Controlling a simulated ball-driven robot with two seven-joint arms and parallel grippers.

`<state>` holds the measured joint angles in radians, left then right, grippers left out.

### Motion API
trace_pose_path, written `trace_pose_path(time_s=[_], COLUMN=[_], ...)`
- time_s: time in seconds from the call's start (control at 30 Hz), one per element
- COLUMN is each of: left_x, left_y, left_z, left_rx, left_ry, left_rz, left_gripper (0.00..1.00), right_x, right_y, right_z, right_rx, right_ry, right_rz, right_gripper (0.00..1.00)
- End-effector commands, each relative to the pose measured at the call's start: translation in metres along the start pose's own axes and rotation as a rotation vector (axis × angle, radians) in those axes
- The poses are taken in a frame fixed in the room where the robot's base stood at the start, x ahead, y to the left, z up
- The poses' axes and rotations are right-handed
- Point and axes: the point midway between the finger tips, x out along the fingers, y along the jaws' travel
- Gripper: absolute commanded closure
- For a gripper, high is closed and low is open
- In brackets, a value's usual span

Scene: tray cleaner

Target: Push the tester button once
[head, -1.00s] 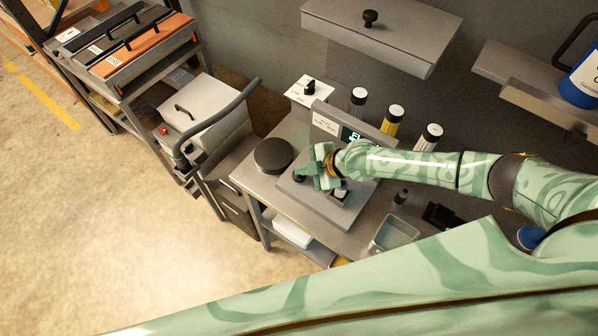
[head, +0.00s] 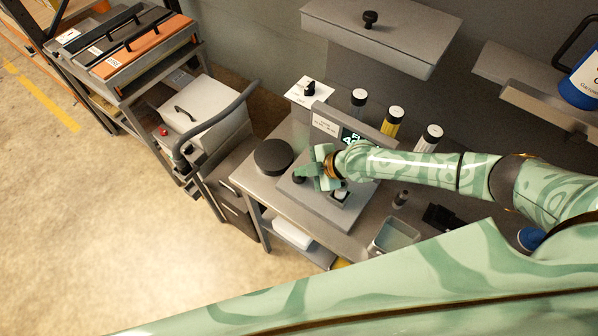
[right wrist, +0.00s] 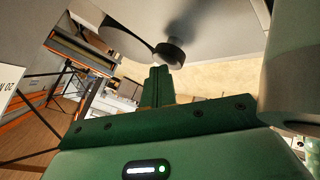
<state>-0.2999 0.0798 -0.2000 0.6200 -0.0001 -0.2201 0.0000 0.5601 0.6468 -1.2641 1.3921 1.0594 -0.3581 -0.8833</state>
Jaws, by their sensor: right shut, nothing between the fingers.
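The tester is a grey unit (head: 318,203) on the workbench, with an upright panel and a lit display (head: 352,136) showing pale green characters. A black round knob-like button (head: 299,180) stands at the left of its sloped top; it also shows in the right wrist view (right wrist: 172,52). A small white part in a dark recess (head: 341,195) sits near the front. My right gripper (head: 306,171) is shut and empty, its tips right by the black button. In the right wrist view its shut fingers (right wrist: 159,72) point at the button; contact cannot be told. My left gripper is out of view.
A black round disc (head: 273,156) lies left of the tester. Several capped bottles (head: 394,118) stand behind it. A clear tray (head: 394,236) and a small dark bottle (head: 401,198) are on the right. A cart with a grey handle (head: 222,115) stands left of the bench.

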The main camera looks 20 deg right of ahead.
Motion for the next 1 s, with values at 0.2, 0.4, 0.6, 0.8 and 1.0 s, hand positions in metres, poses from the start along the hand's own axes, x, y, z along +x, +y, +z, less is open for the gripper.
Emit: trace_pose_path(time_s=[0.2, 0.4, 0.6, 0.8, 1.0], left_x=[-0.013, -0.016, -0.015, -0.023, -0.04], left_y=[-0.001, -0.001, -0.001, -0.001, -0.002], left_z=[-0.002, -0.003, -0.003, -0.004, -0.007], left_rx=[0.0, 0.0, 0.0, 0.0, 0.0], left_ry=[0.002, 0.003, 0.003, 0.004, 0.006], left_rz=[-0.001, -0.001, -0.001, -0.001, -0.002], left_gripper=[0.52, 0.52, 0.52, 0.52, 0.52], right_x=[-0.011, -0.014, -0.014, -0.02, -0.035], right_y=[0.008, 0.01, 0.01, 0.015, 0.025], right_z=[-0.008, -0.01, -0.01, -0.014, -0.025], right_rx=[-0.001, -0.001, -0.001, -0.001, -0.002], right_ry=[-0.001, -0.001, 0.0, 0.0, -0.001], right_rz=[0.0, 0.0, 0.0, 0.0, 0.0], right_gripper=[1.0, 1.0, 1.0, 1.0, 1.0])
